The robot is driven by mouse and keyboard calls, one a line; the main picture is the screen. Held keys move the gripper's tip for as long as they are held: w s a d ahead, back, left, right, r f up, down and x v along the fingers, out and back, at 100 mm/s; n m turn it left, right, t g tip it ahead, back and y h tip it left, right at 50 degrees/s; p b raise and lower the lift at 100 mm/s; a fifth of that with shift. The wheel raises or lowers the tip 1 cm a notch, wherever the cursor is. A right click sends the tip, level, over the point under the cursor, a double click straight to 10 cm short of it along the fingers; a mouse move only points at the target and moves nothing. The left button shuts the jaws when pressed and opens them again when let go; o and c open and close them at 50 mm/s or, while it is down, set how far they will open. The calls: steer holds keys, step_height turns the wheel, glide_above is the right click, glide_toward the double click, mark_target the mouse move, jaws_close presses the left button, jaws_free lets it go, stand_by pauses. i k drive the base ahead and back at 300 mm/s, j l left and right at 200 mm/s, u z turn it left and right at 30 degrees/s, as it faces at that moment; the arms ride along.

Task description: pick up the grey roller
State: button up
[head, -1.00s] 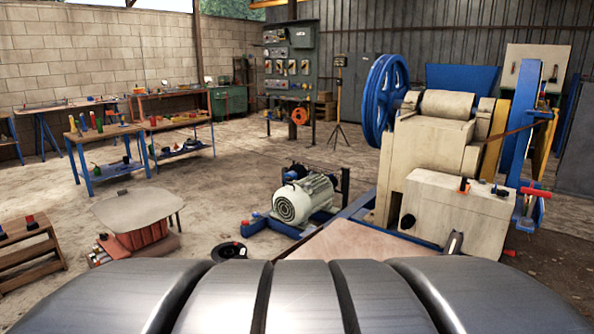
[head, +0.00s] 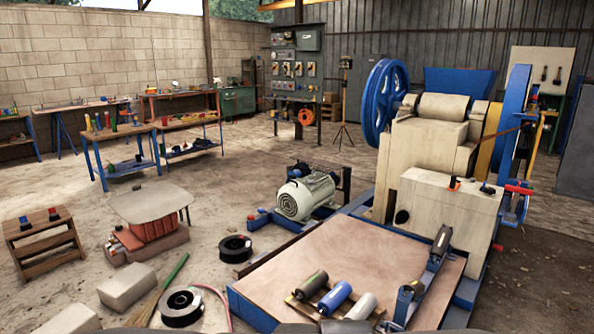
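Three short rollers lie side by side on a wooden rack (head: 296,306) on the brownish deck plate in front of the crusher, near the bottom of the head view. The left one is a dark grey roller (head: 311,286), slightly olive. The middle one is a blue roller (head: 335,298). I cannot tell for certain which of the dark and pale ones counts as grey. My gripper is not in view.
The deck (head: 330,251) has a blue frame. Black spools (head: 182,307), a broom (head: 165,285) and blocks (head: 127,287) lie on the left floor.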

mark_target(363, 309)
steer(key=k+j, duration=0.35)
steer(key=j, duration=0.3)
steer(key=i+l+u, duration=0.2)
steer(key=i+l, duration=0.15)
steer(key=i+l+u, duration=0.2)
steer(key=i+l, duration=0.15)
steer(key=i+l+u, duration=0.15)
steer(key=i+l, duration=0.15)
steer(key=l, duration=0.2)
steer(key=i+l+u, duration=0.2)
steer(key=l, duration=0.3)
steer(key=i, duration=0.1)
